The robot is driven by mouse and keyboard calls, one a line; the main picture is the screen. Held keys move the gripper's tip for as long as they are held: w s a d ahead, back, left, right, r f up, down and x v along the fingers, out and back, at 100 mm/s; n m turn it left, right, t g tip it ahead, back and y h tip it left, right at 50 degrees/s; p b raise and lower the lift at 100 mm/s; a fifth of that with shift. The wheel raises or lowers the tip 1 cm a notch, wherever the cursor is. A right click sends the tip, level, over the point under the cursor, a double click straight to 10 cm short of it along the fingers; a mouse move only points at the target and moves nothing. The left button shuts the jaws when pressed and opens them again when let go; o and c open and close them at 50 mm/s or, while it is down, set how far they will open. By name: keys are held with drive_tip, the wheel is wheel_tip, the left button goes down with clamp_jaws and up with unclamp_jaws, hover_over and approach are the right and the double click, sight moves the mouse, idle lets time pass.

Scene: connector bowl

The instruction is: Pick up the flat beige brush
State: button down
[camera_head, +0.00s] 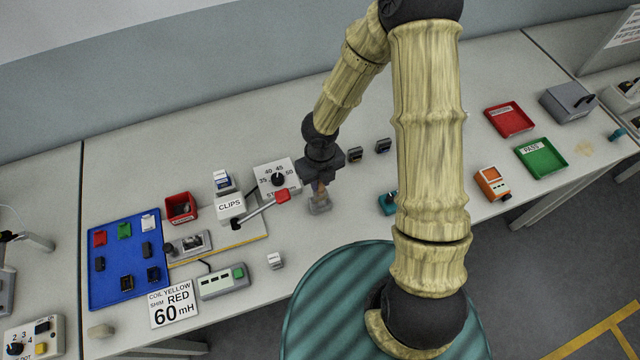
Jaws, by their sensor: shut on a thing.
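My gripper (320,188) points down over the table just right of the dial box. It is shut on a small brownish thing (320,190), mostly hidden by the fingers. A small grey block (320,207) shows right below the fingertips; I cannot tell whether it is part of the held thing or stands under it. A flat, rounded beige piece (101,331) lies alone on the table at the front left, apart from my gripper. It is too small to tell whether that piece or the held thing is the brush.
The dial box (266,177) and a red-ended lever (282,196) are close left of my gripper. A teal item (388,203) and two small dark connectors (354,154) are to its right. A blue tray (112,285) is at left; red and green trays (541,157) are at right.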

wheel_tip(320, 180, up, 6)
drive_tip(key=shift+f+p, duration=0.25)
drive_tip(key=shift+p, duration=0.3)
drive_tip(key=w+d+n+b, duration=0.1)
drive_tip(key=w+d+n, duration=0.5)
drive_tip(key=n, duration=1.1)
drive_tip(key=w+d+r+n+b, duration=0.1)
drive_tip(key=w+d+n, duration=0.4)
drive_tip(key=n, duration=1.2)
drive_tip(key=w, duration=0.4)
drive_tip(key=shift+d, duration=0.4)
drive_tip(key=shift+d, duration=0.15)
